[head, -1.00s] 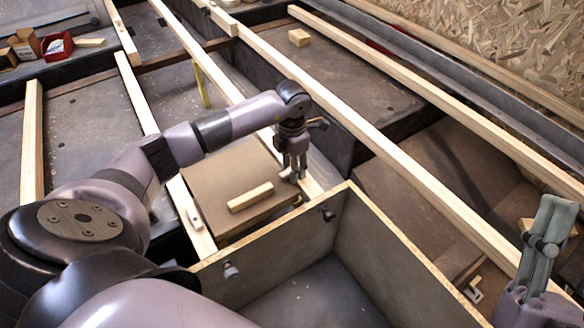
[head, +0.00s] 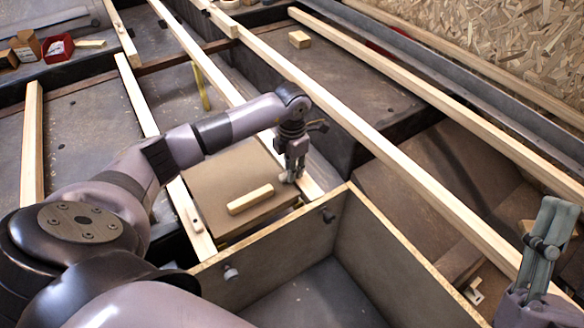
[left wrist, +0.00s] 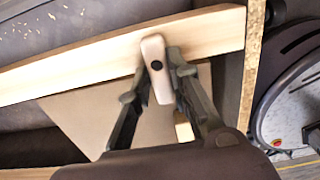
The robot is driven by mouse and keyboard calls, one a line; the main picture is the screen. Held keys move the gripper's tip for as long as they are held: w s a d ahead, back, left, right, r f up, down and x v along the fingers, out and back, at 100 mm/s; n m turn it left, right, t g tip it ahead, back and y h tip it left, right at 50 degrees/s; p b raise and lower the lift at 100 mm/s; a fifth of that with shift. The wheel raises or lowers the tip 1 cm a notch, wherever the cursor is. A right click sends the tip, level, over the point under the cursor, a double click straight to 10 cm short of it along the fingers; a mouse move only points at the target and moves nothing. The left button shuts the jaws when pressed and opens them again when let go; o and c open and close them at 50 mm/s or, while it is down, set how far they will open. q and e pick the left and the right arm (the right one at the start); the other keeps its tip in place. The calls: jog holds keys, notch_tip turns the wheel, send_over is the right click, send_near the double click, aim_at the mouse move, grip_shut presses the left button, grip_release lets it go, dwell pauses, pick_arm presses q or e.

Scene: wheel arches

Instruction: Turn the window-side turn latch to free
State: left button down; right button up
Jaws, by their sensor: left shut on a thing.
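A small pale wooden turn latch (left wrist: 157,68) with a dark pivot screw sits on a light batten (left wrist: 80,65). In the left wrist view it lies crosswise to the batten, its lower end reaching past the batten's edge over a brown panel (left wrist: 85,115). My left gripper (left wrist: 165,60) is shut on this latch, with a finger on each side. In the head view my left gripper (head: 291,178) points down at the right edge of the brown panel (head: 212,175), hiding most of the latch. My right gripper (head: 548,235) points up at the right edge, away from the panel.
A wooden block (head: 250,199) lies on the panel. Another small latch (head: 196,219) is on the left batten. An open wooden box (head: 335,295) stands in front. Long battens cross the floor; a red bin (head: 57,47) is at the far left.

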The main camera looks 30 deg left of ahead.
jog(key=shift+w, duration=0.1)
pick_arm(q)
jog(key=m, duration=0.5)
jog(key=shift+w+a, duration=0.2)
jog(key=shift+a, duration=0.05)
jog(key=m, duration=0.3)
jog(key=shift+w+a+m, duration=0.15)
jog(key=shift+m, duration=0.15)
jog(key=m, duration=0.5)
jog(key=shift+w, duration=0.3)
jog(key=shift+w+m, duration=0.15)
jog(key=shift+m, duration=0.9)
jog(key=shift+w+m, duration=0.1)
jog(key=shift+m, duration=0.95)
pick_arm(e)
jog(key=shift+w+f, duration=0.2)
pick_arm(q)
jog(key=c, duration=1.5)
grip_release()
